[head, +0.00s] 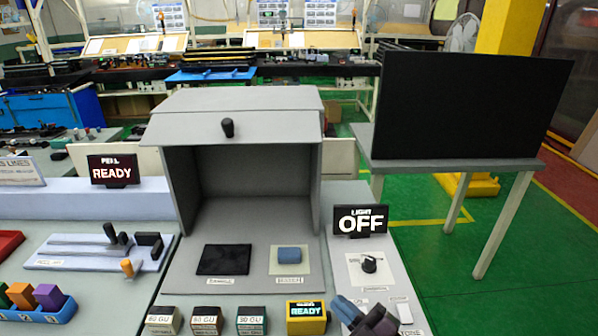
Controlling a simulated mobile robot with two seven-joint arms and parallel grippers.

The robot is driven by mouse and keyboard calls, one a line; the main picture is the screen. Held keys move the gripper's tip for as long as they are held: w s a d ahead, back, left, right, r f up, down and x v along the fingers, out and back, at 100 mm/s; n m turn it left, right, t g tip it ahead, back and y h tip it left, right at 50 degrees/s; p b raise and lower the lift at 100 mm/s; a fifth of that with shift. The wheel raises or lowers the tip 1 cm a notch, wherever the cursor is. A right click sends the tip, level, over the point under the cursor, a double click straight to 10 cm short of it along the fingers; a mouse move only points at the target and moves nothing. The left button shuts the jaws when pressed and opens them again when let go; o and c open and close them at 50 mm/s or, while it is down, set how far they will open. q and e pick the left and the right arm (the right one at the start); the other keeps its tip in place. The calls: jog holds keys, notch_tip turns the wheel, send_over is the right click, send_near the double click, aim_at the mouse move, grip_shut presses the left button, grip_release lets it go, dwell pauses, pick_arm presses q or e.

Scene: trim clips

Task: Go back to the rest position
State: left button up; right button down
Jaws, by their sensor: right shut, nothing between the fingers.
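My right gripper (364,316) shows at the bottom edge, right of centre, in the head view. The rest of my right arm is cut off by the picture's edge. My left gripper is not in view.
A grey open-fronted booth (330,200) stands in the middle, with a black pad (225,259) and a blue block (289,253) on its floor. An OFF sign (361,220) stands right of it. Several small labelled boxes (207,321) line the front. A blue tray (40,314) holds coloured blocks.

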jog(key=d+f+m+h, duration=0.2)
jog(key=d+m+h, duration=0.1)
jog(key=s+d+f+m+t+h, duration=0.1)
jog(key=d+f+m+h, duration=0.2)
jog(key=d+m, duration=0.1)
jog(key=s+d+f+m+t+h, duration=0.1)
jog(key=d+f+m+h, duration=0.2)
jog(key=h, duration=0.1)
jog(key=shift+s+d+f+m, duration=0.2)
jog(key=shift+d+m, duration=0.1)
jog(key=shift+m, duration=0.1)
jog(key=s+d+f+m+g+h, duration=0.5)
jog(key=s+d+f+m, duration=0.1)
jog(key=s+d+f, duration=0.3)
jog(key=shift+s+f+m, duration=0.3)
jog(key=shift+s+f, duration=0.4)
jog(key=shift+s, duration=0.05)
